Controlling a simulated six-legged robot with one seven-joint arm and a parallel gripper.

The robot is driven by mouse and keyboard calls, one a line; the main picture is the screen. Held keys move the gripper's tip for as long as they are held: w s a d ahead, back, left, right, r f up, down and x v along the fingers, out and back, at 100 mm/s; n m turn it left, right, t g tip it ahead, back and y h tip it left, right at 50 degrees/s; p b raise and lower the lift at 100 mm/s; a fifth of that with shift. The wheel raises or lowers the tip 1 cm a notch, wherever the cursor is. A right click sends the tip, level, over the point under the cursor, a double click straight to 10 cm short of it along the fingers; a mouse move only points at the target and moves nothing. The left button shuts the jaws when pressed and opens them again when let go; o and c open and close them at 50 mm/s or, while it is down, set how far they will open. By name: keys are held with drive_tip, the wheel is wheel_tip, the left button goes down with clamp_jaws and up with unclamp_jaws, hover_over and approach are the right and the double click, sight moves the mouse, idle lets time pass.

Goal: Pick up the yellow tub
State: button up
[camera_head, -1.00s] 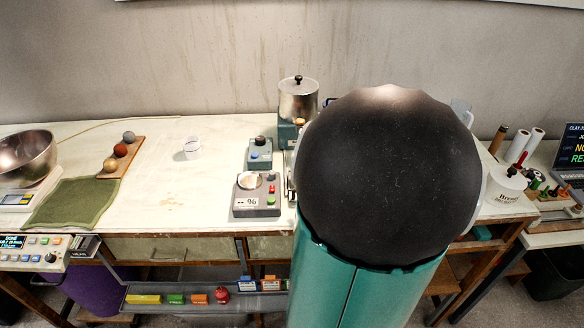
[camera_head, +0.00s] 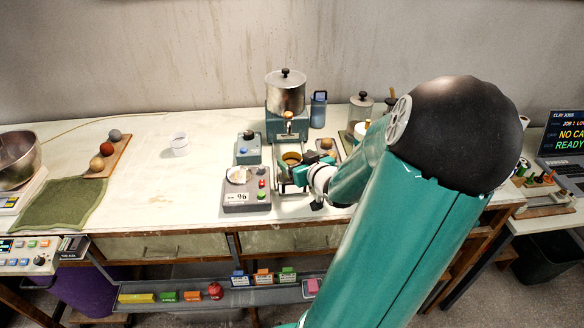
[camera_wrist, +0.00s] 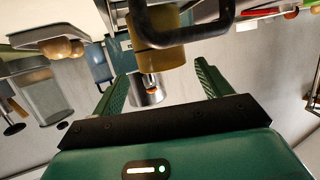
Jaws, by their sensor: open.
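The yellow tub (camera_head: 291,158) sits under the metal hopper of the dispenser on the bench. In the wrist view the yellow tub (camera_wrist: 163,57) shows ahead of my gripper, in line with the gap between the fingers. A black curved bar (camera_wrist: 180,36) crosses in front of part of it. My gripper (camera_wrist: 160,75) is open, with one green finger on each side of the gap. In the head view my gripper (camera_head: 303,176) is at the front of the dispenser, close to the tub; its fingers are hard to make out. I cannot tell whether they touch the tub.
The dispenser's hopper (camera_head: 286,92) stands above the tub. A grey scale (camera_head: 246,188) and a small teal box (camera_head: 248,150) are just left. A white cup (camera_head: 180,145) stands farther left, with clear bench around it. Jars (camera_head: 360,110) stand to the right.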

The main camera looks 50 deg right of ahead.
sight(288, 154)
drive_tip(key=shift+a+f+x, duration=0.1)
drive_tip(key=shift+f+x, duration=0.05)
drive_tip(key=shift+x, duration=1.15)
drive_tip(key=shift+a+f+x, duration=0.15)
drive_tip(key=shift+x, duration=1.15)
drive_tip(key=c, duration=1.2)
drive_tip(key=shift+o, duration=0.3)
drive_tip(key=shift+r, duration=0.25)
